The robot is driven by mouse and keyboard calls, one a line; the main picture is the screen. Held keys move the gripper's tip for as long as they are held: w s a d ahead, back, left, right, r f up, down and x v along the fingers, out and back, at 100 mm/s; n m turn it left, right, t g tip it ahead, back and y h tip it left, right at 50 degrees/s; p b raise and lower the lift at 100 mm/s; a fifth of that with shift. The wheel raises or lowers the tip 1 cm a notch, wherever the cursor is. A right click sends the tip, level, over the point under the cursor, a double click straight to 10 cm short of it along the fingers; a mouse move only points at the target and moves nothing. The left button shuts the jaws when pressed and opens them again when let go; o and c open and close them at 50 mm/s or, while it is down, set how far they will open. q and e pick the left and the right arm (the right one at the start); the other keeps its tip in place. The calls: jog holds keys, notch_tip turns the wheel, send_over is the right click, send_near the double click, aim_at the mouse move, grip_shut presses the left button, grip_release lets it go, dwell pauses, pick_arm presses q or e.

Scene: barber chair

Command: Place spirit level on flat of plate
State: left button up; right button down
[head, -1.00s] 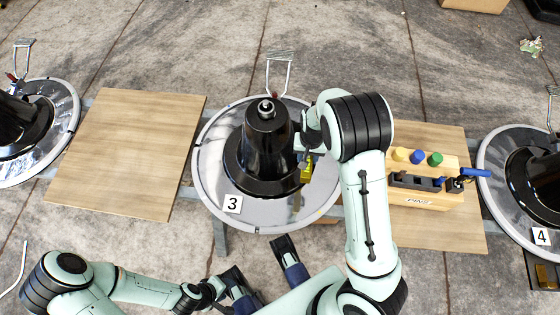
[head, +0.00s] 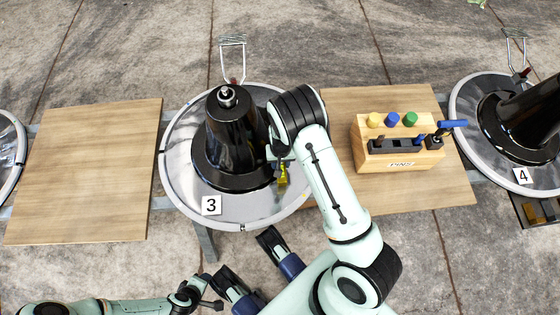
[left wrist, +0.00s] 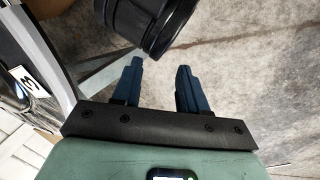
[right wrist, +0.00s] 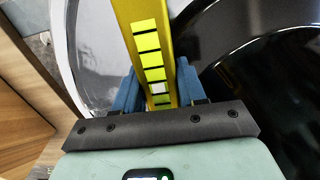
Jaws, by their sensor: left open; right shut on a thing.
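The yellow spirit level (head: 283,179) is in my right gripper (head: 279,158), over the right side of the round shiny plate (head: 180,195) marked 3, beside its black cone (head: 228,135). In the right wrist view the level (right wrist: 147,45) runs lengthwise between the blue fingers, with yellow-green squares along its face. The shiny plate surface (right wrist: 92,50) shows behind it. I cannot tell whether the level touches the plate. My left gripper (head: 245,255) is open and empty in front of the plate. My right arm partly hides the plate and level.
A wooden pin block (head: 390,160) with coloured pegs and a blue-handled clamp stands on the right board (head: 440,195). The left board (head: 85,170) is bare. Another plate and cone, marked 4 (head: 523,176), stands at the far right. Concrete floor lies around.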

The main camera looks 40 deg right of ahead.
pick_arm(q)
jog(key=shift+w+a+f+t, duration=0.35)
jog(key=shift+w+f, duration=0.1)
jog(key=shift+w, duration=0.25)
pick_arm(e)
jog(key=shift+f, duration=1.3)
pick_arm(q)
jog(key=shift+f+b, duration=0.1)
jog(key=shift+b, duration=0.25)
pick_arm(e)
jog(key=shift+f, duration=0.1)
jog(key=shift+f, duration=0.1)
jog(key=c, duration=0.6)
grip_release()
jog(key=shift+c, duration=0.2)
pick_arm(q)
jog(key=shift+w+a, duration=0.1)
jog(key=shift+w, duration=0.05)
